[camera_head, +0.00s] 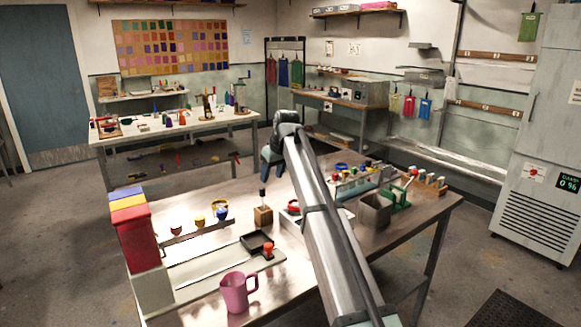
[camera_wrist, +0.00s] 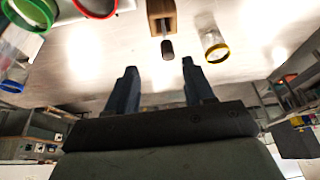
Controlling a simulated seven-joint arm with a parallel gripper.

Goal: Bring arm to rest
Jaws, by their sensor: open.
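My arm reaches from the bottom right of the head view up over the steel table (camera_head: 190,290), bending at a raised joint near the middle. The block also shows on the table in the head view (camera_head: 263,216).
A pink jug (camera_head: 236,292), a red, yellow and blue bin stack (camera_head: 137,232) and a black tray (camera_head: 258,242) stand on the table. A grey bin (camera_head: 374,211) stands right of my arm. A yellow-rimmed cup (camera_wrist: 214,45) is near the fingers. Floor is open at left.

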